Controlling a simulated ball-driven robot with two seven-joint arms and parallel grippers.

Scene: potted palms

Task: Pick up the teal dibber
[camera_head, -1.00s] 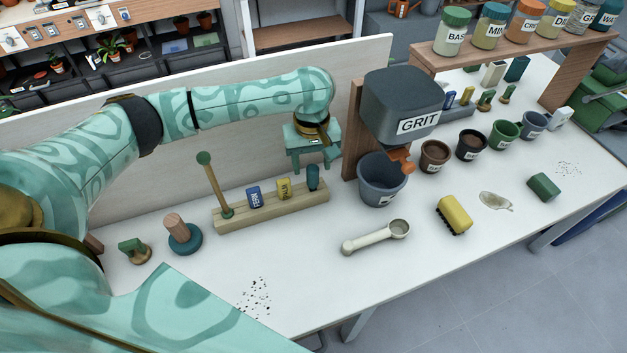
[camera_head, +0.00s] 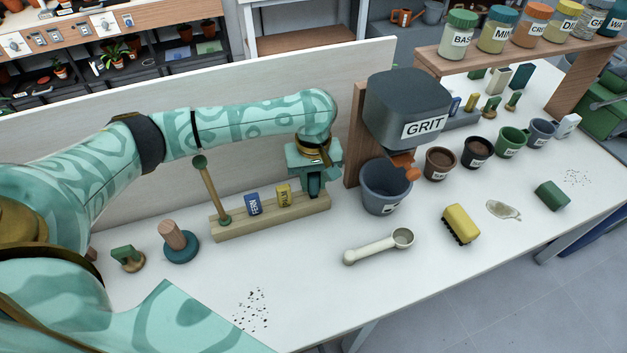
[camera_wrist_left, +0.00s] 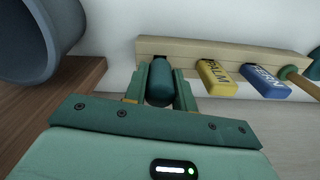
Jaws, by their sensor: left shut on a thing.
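The teal dibber (camera_wrist_left: 160,83) is a dark teal rounded piece at one end of the pale wooden rack (camera_head: 237,231). My left gripper (camera_head: 314,184) is over the rack's right end in the head view, its fingers pointing down. In the left wrist view its two fingers (camera_wrist_left: 160,90) lie on either side of the dibber and are shut on it. The dibber appears upright at its place in the rack; its lower end is hidden. In the head view the gripper covers most of it. My right gripper is not in view.
A yellow PALM tag (camera_head: 284,195) and a blue FERN tag (camera_head: 253,204) stand in the rack, beside a tall green-knobbed stick (camera_head: 210,188). The grey bucket (camera_head: 375,203) under the GRIT hopper (camera_head: 405,108) is close on the right. A scoop (camera_head: 377,247) lies in front.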

